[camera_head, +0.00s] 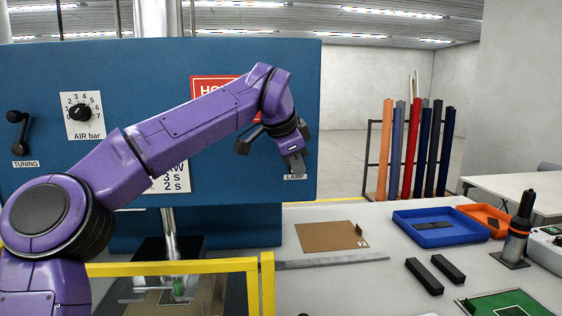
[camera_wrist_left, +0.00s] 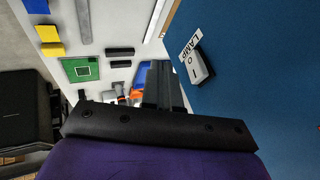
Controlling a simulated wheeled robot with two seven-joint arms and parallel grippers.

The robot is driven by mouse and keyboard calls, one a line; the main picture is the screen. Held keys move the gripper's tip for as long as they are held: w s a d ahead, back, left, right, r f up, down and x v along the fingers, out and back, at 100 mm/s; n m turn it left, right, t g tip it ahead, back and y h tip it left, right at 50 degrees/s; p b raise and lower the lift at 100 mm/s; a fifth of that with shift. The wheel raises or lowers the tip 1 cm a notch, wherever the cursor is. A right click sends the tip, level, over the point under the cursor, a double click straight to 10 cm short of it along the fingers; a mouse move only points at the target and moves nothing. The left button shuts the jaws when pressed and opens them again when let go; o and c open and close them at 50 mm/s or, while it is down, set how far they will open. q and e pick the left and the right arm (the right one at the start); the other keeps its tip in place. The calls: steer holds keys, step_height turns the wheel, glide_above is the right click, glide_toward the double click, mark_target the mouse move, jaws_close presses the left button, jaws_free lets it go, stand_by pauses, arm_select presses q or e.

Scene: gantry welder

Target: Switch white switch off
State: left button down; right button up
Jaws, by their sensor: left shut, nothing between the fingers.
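The white switch (camera_wrist_left: 200,68) is on the blue panel (camera_wrist_left: 240,95) in the left wrist view, beside a LAMP label (camera_wrist_left: 190,46) and marks I and O. I cannot tell its position for sure. In the head view my left gripper (camera_head: 294,163) is in front of the panel's lower right part and hides the switch; the LAMP label (camera_head: 295,177) shows just below the fingertips. My left gripper is shut and empty. In the left wrist view its fingers (camera_wrist_left: 163,84) are to the left of the switch, apart from it. My right gripper is not in view.
The panel also bears an AIR dial (camera_head: 81,113) and a black TUNING crank (camera_head: 17,130). A yellow rail (camera_head: 180,267) runs below. The grey table holds a blue tray (camera_head: 437,240), an orange tray (camera_head: 484,216) and black bars (camera_head: 424,276).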

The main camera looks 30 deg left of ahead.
arm_select(q)
steer(key=s+d+r+b, duration=0.1)
steer(key=s+r, duration=0.5)
steer(key=s, duration=0.1)
steer(key=shift+s+d+r, duration=0.3)
steer(key=shift+s+r, duration=0.05)
steer(key=shift+s, duration=0.05)
steer(key=shift+w+a, duration=0.1)
